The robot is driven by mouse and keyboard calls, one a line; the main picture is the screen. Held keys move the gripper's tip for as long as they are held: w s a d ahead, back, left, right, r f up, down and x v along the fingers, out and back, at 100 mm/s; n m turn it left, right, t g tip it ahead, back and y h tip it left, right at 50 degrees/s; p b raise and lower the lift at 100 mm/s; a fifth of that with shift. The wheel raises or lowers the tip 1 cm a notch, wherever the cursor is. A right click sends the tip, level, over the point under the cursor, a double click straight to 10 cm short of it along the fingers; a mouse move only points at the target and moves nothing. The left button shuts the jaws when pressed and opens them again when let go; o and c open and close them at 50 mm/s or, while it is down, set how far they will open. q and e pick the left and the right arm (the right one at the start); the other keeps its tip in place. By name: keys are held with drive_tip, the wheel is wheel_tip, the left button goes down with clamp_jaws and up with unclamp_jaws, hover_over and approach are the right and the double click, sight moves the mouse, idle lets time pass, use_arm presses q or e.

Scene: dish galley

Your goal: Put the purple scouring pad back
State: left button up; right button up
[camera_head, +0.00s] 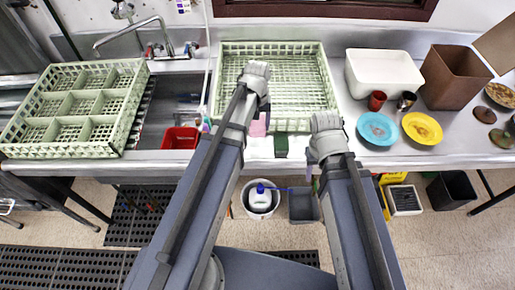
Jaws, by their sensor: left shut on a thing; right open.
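The purple scouring pad (258,127), which looks pinkish here, is at the front of the counter, just below my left gripper (262,109). My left gripper is shut on it; the fingers are mostly hidden behind my own wrist. My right gripper (314,170) is open in front of the counter's front edge, its fingers partly hidden by its wrist. A dark green pad (281,146) lies at the counter's front edge between the two grippers.
A pale green dish rack (328,88) stands behind the grippers, another (18,132) at left. A red container (180,138) is by the sink. Blue (378,129) and yellow (422,128) plates, cups and a white tub (382,73) are at right. A bucket (260,205) stands below.

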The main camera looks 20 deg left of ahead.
use_arm(q)
drive_tip(key=b, duration=0.5)
hover_over(258, 146)
wheel_tip(258, 146, down, 6)
drive_tip(key=shift+s+f, duration=0.1)
drive_tip(key=shift+f, duration=0.05)
drive_tip(key=shift+f, duration=0.1)
wheel_tip(258, 146, down, 4)
drive_tip(key=b, duration=0.3)
drive_tip(key=shift+r+b, duration=0.2)
drive_tip(key=shift+b, duration=0.15)
drive_tip(key=shift+f, duration=0.15)
drive_tip(key=o, duration=1.2)
